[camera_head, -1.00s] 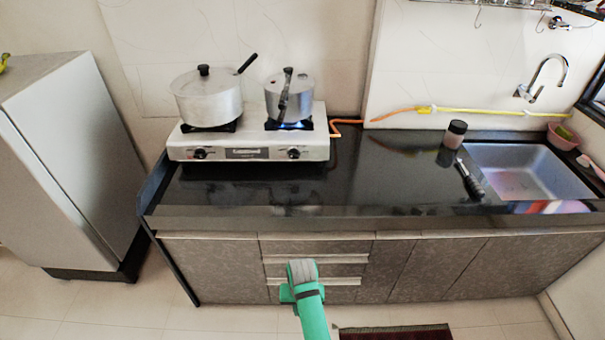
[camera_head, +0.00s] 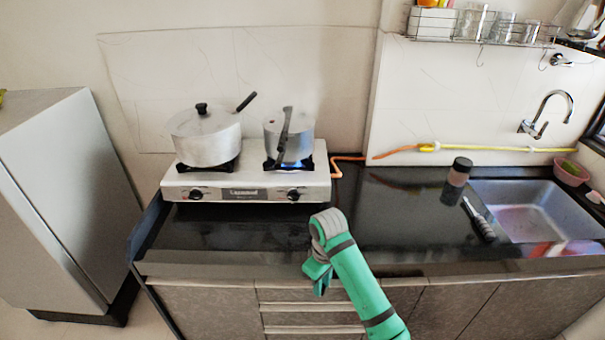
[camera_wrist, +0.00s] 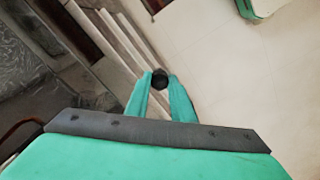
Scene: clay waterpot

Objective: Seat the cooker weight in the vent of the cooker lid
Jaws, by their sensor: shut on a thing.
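The dark, round cooker weight (camera_wrist: 160,77) is between my two green fingertips in the wrist view. My gripper (camera_wrist: 159,88) is shut on it. In the head view my gripper (camera_head: 319,279) is at the counter's front edge, low and to the front right of the stove; the weight cannot be made out there. The metal cooker (camera_head: 288,143) stands on the right burner with a blue flame under it. Its lid (camera_head: 275,121) has a dark handle across the top. The vent is too small to make out.
A larger lidded pot (camera_head: 207,137) stands on the left burner of the white stove (camera_head: 245,185). The black counter (camera_head: 400,225) is clear in the middle.

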